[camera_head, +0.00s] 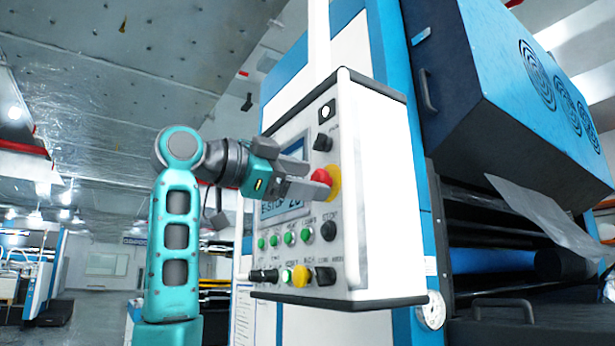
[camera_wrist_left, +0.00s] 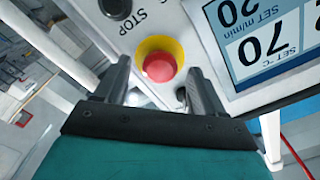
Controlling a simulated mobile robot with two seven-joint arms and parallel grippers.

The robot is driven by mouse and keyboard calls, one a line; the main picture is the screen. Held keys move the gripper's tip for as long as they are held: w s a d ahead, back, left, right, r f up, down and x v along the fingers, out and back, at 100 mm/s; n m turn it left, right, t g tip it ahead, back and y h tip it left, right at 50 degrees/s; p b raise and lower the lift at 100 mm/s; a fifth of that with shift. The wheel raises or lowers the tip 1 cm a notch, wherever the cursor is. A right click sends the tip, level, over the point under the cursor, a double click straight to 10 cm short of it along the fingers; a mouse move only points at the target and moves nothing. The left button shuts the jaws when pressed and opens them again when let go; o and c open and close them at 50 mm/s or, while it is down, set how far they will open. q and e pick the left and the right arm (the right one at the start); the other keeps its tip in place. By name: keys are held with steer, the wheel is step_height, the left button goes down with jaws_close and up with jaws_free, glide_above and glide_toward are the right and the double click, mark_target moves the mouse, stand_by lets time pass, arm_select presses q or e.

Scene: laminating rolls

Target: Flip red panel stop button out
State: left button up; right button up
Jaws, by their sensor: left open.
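The red stop button (camera_head: 321,177) sits on a yellow round base (camera_head: 334,183) on the right side of the control panel (camera_head: 283,226). In the left wrist view the red button (camera_wrist_left: 159,67) shows between the fingertips, with its yellow ring around it. My left gripper (camera_head: 322,182) is open, with one finger on each side of the button; it also shows in the left wrist view (camera_wrist_left: 160,85). I cannot tell whether the fingers touch the button. The gripper holds nothing. My right gripper is not in view.
A screen (camera_head: 285,208) is beside the button. Several green buttons (camera_head: 289,238) and a black knob (camera_head: 328,231) lie below it, and a black switch (camera_head: 322,142) above. A blue and white machine (camera_head: 515,95) stands to the right.

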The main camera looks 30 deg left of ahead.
arm_select(q)
steer(key=shift+w+d, duration=0.25)
steer(key=shift+w, duration=0.25)
jaws_close()
stand_by(0.4)
